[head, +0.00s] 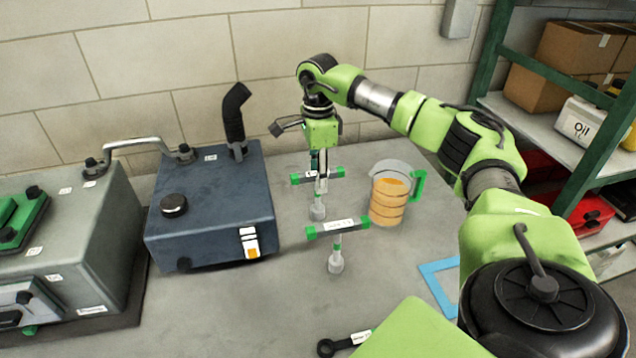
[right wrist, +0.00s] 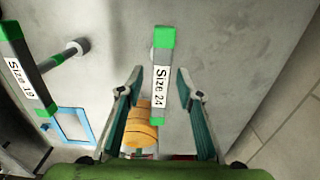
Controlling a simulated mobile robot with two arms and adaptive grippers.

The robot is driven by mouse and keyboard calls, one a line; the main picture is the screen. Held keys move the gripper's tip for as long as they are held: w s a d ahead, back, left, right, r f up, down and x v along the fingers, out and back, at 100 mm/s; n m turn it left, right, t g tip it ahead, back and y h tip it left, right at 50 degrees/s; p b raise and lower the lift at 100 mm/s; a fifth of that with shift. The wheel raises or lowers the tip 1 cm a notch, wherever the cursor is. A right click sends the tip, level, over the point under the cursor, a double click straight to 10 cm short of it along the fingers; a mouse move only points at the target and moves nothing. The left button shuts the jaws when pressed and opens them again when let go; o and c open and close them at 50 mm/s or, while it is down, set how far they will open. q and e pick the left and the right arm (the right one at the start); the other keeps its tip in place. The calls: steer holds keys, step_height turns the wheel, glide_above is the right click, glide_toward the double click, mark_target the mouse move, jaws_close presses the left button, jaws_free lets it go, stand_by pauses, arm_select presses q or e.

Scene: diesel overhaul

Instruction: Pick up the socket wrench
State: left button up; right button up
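Two T-handle socket wrenches with green-tipped bars stand upright on the grey bench. The rear one, labelled Size 24 (head: 318,211), is partly hidden behind my right gripper (head: 319,178); its handle (right wrist: 161,75) also shows in the right wrist view. The front one, labelled Size 19 (head: 336,262), stands nearer; its bar is at the left of the wrist view (right wrist: 25,70). My right gripper (right wrist: 160,88) is open, with its fingers on either side of the Size 24 handle and visible gaps to both. My left gripper is out of view.
A clear jug with orange contents (head: 388,202) stands close to the right of the wrenches. A dark blue engine-like box (head: 210,215) is to the left. A black ring-ended tool (head: 328,347) lies in front, and a blue square outline (head: 432,270) marks the right side.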

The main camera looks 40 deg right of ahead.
jaws_close()
steer(key=shift+r, duration=0.1)
steer(key=shift+w+r+b, duration=0.1)
steer(key=shift+r+b, duration=0.4)
steer(key=shift+r, duration=0.05)
steer(key=s+a+r, duration=0.3)
steer(key=a+r, duration=0.3)
steer(key=s+a+r+b, duration=0.1)
steer(key=s+a+r, duration=0.2)
steer(key=a+r, duration=0.2)
steer(key=shift+s+a+r, duration=0.25)
steer(key=shift+a+r, duration=0.1)
steer(key=shift+a, duration=0.45)
